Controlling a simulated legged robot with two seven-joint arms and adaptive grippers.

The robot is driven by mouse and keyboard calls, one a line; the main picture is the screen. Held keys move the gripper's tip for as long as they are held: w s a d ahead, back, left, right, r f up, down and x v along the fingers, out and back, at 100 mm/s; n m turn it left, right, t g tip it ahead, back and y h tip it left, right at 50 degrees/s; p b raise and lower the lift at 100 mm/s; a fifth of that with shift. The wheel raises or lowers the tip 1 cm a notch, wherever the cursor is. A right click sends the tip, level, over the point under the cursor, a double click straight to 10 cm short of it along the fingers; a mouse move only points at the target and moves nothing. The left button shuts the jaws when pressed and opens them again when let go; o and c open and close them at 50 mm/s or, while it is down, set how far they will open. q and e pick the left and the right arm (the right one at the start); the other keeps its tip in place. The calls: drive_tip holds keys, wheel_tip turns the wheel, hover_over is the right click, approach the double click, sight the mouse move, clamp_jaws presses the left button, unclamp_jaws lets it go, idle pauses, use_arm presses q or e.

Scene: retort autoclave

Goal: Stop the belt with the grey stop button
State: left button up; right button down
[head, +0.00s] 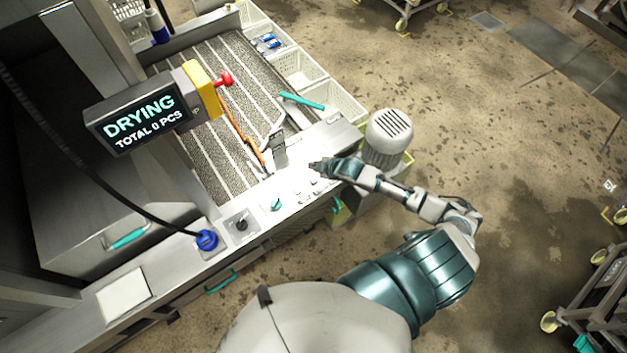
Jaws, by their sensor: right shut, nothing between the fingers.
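The belt (205,155) is a dark ribbed surface with pale stripes at the upper left. A metal control ledge (262,228) runs along its near end. Several small pale grey buttons (301,193) sit on this ledge; they are too small to tell which is the stop button. My right gripper (318,166) is shut and empty. It is over the right part of the ledge, just above and right of the small buttons in the picture. I cannot tell whether it touches anything. My left gripper is not in view.
A teal knob (276,204) and a black knob (241,224) are left of the buttons. A display (140,117) reads "DRYING TOTAL 0 PCS". A yellow box (203,90) carries a red mushroom button (224,79). A ribbed motor (388,134) stands right of my gripper.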

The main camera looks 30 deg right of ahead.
sight(315, 181)
wheel_tip(315, 181, down, 7)
drive_tip(key=b, duration=0.5)
drive_tip(key=shift+r+b, duration=0.1)
drive_tip(key=shift+b, duration=0.3)
drive_tip(key=shift+f, duration=0.35)
drive_tip(key=shift+s+f, duration=0.1)
drive_tip(key=shift+f, duration=0.2)
idle(0.5)
drive_tip(key=shift+f, duration=0.55)
idle(0.6)
idle(0.3)
drive_tip(key=shift+r+p, duration=0.8)
drive_tip(key=shift+r, duration=0.15)
